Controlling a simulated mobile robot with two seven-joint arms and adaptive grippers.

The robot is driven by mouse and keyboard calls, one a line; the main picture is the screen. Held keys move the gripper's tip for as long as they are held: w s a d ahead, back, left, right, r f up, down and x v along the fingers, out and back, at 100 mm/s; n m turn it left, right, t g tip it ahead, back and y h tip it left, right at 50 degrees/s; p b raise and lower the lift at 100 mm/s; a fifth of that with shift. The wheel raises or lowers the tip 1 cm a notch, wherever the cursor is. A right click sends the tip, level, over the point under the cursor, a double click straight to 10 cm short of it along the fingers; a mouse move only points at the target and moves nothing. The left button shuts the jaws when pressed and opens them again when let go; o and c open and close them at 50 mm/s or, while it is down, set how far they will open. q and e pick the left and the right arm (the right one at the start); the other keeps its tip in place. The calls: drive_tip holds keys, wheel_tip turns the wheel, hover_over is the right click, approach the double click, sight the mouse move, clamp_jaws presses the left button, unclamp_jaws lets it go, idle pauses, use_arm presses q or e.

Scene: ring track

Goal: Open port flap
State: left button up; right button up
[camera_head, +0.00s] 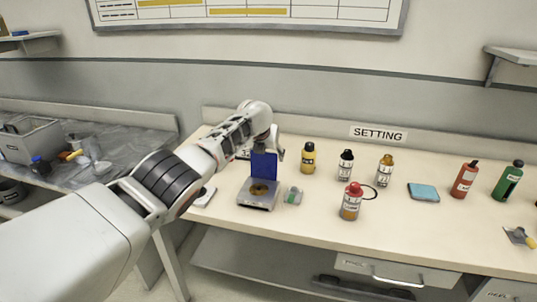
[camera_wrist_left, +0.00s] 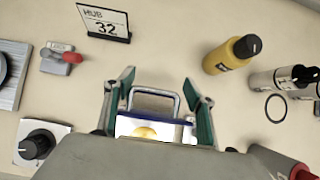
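The port unit (camera_head: 257,205) is a small grey box on the bench, with a brass-coloured round part on its top. Its blue flap (camera_head: 264,166) stands upright at the box's back edge in the head view. In the wrist view the flap shows edge-on as a blue strip (camera_wrist_left: 150,119), with a grey loop handle (camera_wrist_left: 154,92) beside it. My left gripper (camera_wrist_left: 158,78) is open, its green-padded fingers on either side of the handle, with gaps visible. In the head view my left arm reaches above the flap; the fingers are mostly hidden. My right gripper is not in view.
A small grey-green item (camera_head: 293,196) sits just right of the port. A yellow bottle (camera_head: 309,158), a red-capped bottle (camera_head: 351,203) and others stand farther right. A "HUB 32" sign (camera_wrist_left: 104,22) and a black knob (camera_wrist_left: 38,145) lie near the gripper. A drawer handle (camera_head: 398,279) projects below the bench.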

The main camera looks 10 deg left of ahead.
use_arm(q)
drive_tip(key=shift+a+r, duration=0.15)
drive_tip(key=shift+r, duration=0.1)
drive_tip(key=shift+s+r, duration=0.35)
drive_tip(key=shift+r, duration=0.25)
drive_tip(key=v, duration=1)
drive_tip(key=shift+s, duration=0.25)
drive_tip(key=shift+s+f, duration=0.1)
